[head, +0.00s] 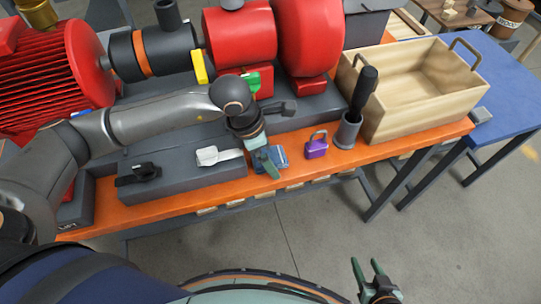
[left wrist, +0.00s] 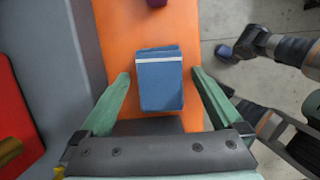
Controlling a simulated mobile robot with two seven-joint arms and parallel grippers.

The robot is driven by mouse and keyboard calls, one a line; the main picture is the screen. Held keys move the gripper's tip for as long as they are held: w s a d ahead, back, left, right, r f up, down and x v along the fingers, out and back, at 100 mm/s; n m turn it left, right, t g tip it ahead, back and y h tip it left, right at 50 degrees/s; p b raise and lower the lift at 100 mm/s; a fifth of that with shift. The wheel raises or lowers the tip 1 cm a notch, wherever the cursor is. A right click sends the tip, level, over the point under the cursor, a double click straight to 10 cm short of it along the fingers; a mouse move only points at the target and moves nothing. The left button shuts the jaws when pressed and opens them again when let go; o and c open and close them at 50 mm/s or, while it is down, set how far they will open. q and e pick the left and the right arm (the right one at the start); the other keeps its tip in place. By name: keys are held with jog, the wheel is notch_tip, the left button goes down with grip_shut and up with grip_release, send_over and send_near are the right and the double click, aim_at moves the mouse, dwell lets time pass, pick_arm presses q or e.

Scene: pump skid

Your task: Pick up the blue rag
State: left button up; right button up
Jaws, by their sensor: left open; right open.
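The blue rag (head: 281,154) is a folded pad with a pale stripe, lying on the orange bench top. It also shows in the left wrist view (left wrist: 160,82). My left gripper (head: 267,165) is open above the rag, pointing down and partly hiding it in the head view. In the left wrist view the fingertips (left wrist: 159,74) appear on either side of the rag, with a gap on each side. How far above it they are is hard to tell. My right gripper (head: 368,268) is open and empty, low over the floor in front of the bench.
A purple padlock (head: 316,145) and a grey cup holding a black-handled tool (head: 348,132) stand right of the rag. Beyond is a wooden crate (head: 403,114). The grey skid base (head: 190,178) with red pump parts lies left and behind. The orange bench's (head: 220,190) front edge is close.

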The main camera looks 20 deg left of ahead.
pick_arm(q)
jog(key=c, duration=1.4)
jog(key=shift+r, duration=0.1)
jog(key=shift+r, duration=0.6)
jog(key=s+d+r, duration=0.3)
jog(key=r, duration=0.1)
jog(key=s+d+r+b, duration=0.1)
jog(key=s+d+r, duration=0.2)
jog(key=s, duration=0.1)
jog(key=s+d+r+b, duration=0.1)
jog(key=s+d+r, duration=0.1)
jog(key=s+r, duration=0.2)
jog(key=shift+d+r, duration=0.35)
jog(key=shift+d, duration=0.05)
